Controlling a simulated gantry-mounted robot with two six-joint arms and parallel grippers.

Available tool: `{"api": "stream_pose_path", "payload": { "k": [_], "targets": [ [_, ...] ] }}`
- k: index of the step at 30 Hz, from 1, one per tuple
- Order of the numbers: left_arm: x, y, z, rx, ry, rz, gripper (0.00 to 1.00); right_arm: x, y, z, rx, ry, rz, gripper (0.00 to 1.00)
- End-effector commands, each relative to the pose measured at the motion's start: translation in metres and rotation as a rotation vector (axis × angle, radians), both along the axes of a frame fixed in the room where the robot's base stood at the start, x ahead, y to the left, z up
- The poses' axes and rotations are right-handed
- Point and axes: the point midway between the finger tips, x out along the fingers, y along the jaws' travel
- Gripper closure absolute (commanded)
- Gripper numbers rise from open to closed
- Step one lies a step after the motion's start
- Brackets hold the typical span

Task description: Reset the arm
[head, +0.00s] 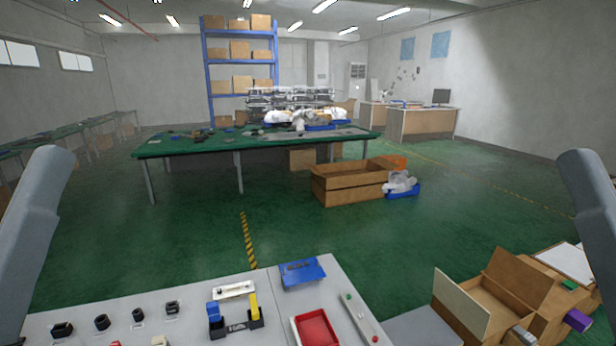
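A light grey worktable (280,322) holds several fixtures at the bottom of the head view. A black lever fixture (238,327) carries a blue block on its left and an upright yellow piece on its right. A white fixture (234,289) lies just behind it, and a blue fixture (302,275) sits at the back right. A narrow grey strip (361,321) with a green end and a red end lies at the right. Only grey links of my two arms show at the left and right edges. Both grippers are outside the view.
A red tray (296,322) is at the table's front right. Several black knobs (102,322) line the left side. Open cardboard boxes (492,300) stand to the right. Beyond is open green floor (310,235) and a green-topped table (210,148).

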Motion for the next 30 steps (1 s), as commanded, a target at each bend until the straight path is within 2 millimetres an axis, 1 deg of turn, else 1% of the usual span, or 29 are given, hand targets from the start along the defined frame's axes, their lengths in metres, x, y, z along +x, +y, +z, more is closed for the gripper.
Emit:
{"api": "stream_pose_path", "payload": {
  "k": [1, 2, 3, 5, 6, 8, 9, 11, 12, 15, 18, 21, 23, 26, 29, 30],
  "targets": [
    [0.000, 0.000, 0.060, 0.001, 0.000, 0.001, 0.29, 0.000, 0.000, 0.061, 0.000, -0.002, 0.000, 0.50],
    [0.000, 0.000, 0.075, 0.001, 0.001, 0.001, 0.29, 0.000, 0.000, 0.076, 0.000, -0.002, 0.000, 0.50],
    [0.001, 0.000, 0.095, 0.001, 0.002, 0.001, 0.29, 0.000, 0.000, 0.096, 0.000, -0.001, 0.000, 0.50],
    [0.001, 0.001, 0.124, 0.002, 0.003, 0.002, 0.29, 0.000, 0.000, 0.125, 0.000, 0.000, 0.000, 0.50],
    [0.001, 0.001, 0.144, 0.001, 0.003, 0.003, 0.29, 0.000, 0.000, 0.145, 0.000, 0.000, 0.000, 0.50],
    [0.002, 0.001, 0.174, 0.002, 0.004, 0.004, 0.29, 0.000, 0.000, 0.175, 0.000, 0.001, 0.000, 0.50],
    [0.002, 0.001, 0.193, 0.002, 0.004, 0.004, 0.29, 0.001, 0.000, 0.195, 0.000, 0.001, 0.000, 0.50],
    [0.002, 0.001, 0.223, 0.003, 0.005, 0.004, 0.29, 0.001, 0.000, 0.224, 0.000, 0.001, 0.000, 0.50],
    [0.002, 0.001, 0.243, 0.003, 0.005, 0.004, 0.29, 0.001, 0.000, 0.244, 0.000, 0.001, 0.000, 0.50],
    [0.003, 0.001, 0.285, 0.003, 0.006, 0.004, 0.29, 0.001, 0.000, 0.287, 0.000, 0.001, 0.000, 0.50],
    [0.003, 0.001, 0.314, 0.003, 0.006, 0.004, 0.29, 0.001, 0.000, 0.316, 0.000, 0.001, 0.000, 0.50],
    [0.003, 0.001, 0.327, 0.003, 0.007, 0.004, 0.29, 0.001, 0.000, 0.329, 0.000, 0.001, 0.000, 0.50],
    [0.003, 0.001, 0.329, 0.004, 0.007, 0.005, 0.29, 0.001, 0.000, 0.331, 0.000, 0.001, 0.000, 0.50],
    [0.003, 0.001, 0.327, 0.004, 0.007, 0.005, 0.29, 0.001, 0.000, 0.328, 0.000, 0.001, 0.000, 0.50],
    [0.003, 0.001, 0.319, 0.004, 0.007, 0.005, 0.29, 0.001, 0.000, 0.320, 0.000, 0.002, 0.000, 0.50],
    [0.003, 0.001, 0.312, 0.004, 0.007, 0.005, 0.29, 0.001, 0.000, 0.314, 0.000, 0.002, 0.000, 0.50]
  ]
}}
